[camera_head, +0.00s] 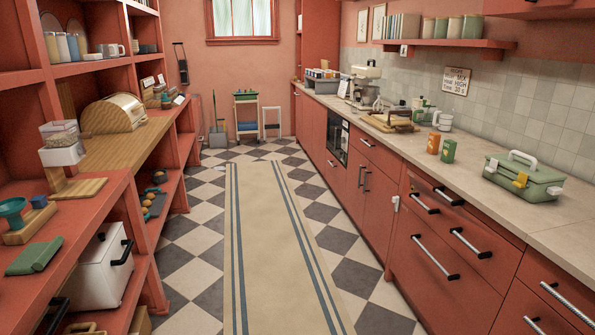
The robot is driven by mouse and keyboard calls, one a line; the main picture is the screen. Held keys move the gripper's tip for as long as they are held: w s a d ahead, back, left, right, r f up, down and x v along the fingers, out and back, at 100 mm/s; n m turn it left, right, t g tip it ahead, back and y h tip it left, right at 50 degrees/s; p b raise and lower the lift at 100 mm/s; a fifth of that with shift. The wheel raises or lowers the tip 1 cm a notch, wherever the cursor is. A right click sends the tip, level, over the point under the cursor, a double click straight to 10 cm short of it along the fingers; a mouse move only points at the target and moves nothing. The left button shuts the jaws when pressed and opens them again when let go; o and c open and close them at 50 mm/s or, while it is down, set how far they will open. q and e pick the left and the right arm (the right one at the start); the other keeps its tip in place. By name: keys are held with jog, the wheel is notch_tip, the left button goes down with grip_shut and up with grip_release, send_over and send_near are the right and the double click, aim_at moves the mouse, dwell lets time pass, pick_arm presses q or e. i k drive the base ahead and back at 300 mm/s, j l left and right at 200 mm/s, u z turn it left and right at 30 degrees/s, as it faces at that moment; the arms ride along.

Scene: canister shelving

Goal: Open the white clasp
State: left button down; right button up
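A green lidded case (538,188) sits on the right counter, with a white handle (522,156) arched over its lid. A yellow clasp (520,180) is on its front, and a small pale clasp (491,167) is at the front's left end. Another small pale piece (555,190) is at the right end; I cannot tell whether these are open or shut. A small white fitting (396,203) is on the red cabinet front below the counter. Neither of my grippers is in view.
Counter in front of the case is clear. Red drawers (449,250) with bar handles line the right. A runner (272,240) covers the open aisle; shelves (75,190) stand left.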

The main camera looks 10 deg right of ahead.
aim_at(493, 166)
jog(key=i+z, duration=0.35)
jog(key=i, duration=0.15)
jog(key=i+j+z, duration=0.25)
jog(key=i+z, duration=0.15)
jog(key=i+j+z, duration=0.35)
jog(key=i, duration=0.1)
